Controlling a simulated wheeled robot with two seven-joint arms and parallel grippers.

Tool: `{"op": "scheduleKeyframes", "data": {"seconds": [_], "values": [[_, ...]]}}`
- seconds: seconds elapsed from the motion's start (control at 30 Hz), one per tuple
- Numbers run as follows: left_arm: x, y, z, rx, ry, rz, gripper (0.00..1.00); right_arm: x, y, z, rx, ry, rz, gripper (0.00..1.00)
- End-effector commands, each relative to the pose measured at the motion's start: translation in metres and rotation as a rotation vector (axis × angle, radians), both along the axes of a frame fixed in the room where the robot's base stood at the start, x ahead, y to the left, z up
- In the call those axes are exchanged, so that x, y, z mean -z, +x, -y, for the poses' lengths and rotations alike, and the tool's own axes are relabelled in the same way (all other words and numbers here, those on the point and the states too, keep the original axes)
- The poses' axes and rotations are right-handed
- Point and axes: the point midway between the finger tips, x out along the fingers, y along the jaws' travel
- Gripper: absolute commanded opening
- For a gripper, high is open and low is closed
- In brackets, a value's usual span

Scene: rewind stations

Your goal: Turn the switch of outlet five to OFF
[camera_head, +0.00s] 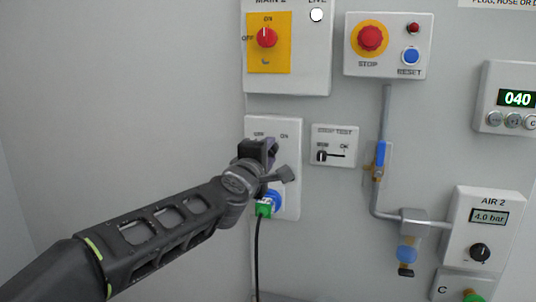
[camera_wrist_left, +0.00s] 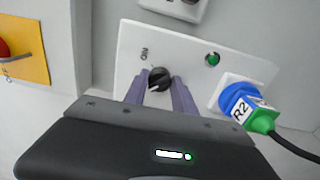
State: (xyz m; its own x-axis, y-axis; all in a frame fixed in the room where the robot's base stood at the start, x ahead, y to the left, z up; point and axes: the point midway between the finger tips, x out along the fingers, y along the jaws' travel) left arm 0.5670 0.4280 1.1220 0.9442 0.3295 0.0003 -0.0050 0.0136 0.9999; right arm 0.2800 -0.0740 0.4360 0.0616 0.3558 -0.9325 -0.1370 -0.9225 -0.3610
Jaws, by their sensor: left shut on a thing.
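A white outlet panel (camera_head: 290,200) on the grey wall has an "OFF" label at its upper left and "ON" at its upper right. Its outlet number is hidden or cannot be read. My left gripper (camera_head: 271,151) is at the upper part of this panel and covers the switch in the head view. In the left wrist view my left gripper (camera_wrist_left: 161,92) has its two purple fingers on either side of the black rotary switch (camera_wrist_left: 159,77) and is shut on it. The "ON" label shows beside the switch; "OFF" is hidden. My right gripper is not in view.
A blue plug (camera_head: 274,198) with a green part and black cable sits in the panel below my left gripper. A green lamp (camera_wrist_left: 212,59) is on the panel. A test box (camera_head: 334,146), a blue valve handle (camera_head: 381,154) and a red stop button (camera_head: 370,38) are nearby.

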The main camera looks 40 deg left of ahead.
Motion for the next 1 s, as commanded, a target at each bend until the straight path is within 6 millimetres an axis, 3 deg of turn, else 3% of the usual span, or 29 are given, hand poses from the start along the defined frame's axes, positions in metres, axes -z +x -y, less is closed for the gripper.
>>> {"op": "scheduleKeyframes", "data": {"seconds": [0.27,0.3,0.53,0.83,1.0], "values": [[0.000,0.000,0.000,0.000,-0.003,0.000,0.00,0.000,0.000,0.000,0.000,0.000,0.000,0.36],[0.000,0.000,0.000,0.000,-0.003,0.000,0.34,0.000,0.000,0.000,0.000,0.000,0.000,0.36],[0.000,0.000,0.000,0.000,-0.002,0.000,0.52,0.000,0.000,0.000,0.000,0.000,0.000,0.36],[0.000,-0.001,0.000,0.000,-0.001,0.000,0.54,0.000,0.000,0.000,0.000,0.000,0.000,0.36],[-0.001,-0.013,0.004,0.000,-0.002,0.002,0.54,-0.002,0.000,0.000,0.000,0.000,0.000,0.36]]}}
